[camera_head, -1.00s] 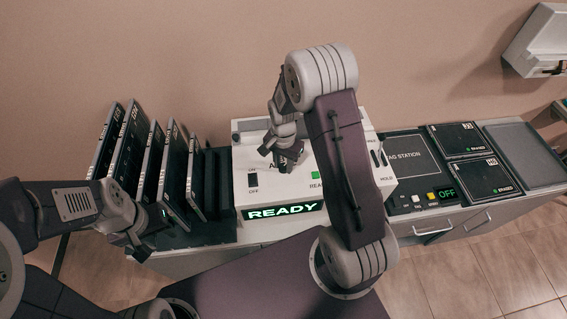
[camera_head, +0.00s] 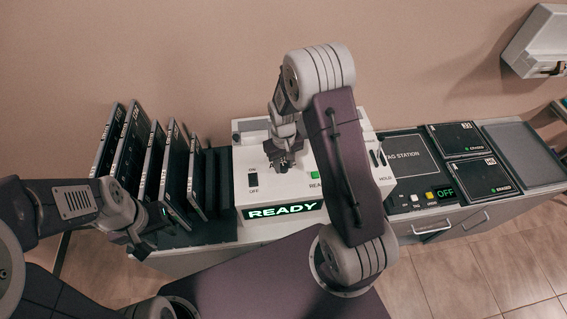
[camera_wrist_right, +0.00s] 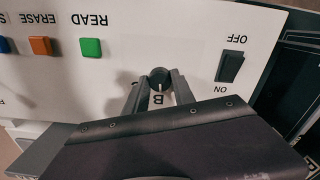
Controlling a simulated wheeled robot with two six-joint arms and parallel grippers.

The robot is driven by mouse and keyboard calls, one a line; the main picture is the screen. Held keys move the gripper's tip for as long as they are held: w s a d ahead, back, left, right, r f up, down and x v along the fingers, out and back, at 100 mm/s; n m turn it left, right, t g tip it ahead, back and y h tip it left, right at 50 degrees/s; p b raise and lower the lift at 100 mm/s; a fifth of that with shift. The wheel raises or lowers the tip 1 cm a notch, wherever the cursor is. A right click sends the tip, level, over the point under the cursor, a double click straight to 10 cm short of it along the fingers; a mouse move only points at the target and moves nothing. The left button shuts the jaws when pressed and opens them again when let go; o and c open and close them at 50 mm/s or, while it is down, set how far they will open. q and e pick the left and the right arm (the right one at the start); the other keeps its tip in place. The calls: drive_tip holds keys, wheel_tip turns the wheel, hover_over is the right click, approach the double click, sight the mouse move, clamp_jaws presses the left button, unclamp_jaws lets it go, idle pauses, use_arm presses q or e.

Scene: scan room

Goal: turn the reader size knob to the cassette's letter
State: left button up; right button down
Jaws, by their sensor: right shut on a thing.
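The size knob (camera_wrist_right: 160,79) is a small round dark knob on the white reader panel (camera_wrist_right: 200,25), seen in the right wrist view. A letter B is printed beside it, between my fingers. My right gripper (camera_wrist_right: 159,88) is shut on the knob, one finger on each side. In the head view my right gripper (camera_head: 284,160) is over the reader (camera_head: 242,187) and hides the knob. My left gripper (camera_head: 142,248) is low at the left, in front of the cassette rack; its jaws are too small to judge. Dark cassettes (camera_head: 130,150) stand upright in the rack.
The reader's display (camera_head: 285,209) says READY. The green READ button (camera_wrist_right: 91,47), orange ERASE button (camera_wrist_right: 40,46) and ON/OFF switch (camera_wrist_right: 230,66) are near the knob. Two dark cassettes (camera_head: 487,177) lie flat beside the tag station (camera_head: 405,157) at right.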

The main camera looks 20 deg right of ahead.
sight(284, 166)
drive_tip(key=n, duration=0.5)
drive_tip(key=shift+n, duration=0.3)
drive_tip(key=shift+w+n+p, duration=0.1)
drive_tip(key=shift+n+p, duration=0.2)
drive_tip(key=shift+n, duration=1.9)
drive_tip(key=c, duration=1.1)
unclamp_jaws()
drive_tip(key=shift+o, duration=0.2)
drive_tip(key=shift+r, duration=0.45)
wheel_tip(284, 166, up, 8)
drive_tip(key=b, duration=0.1)
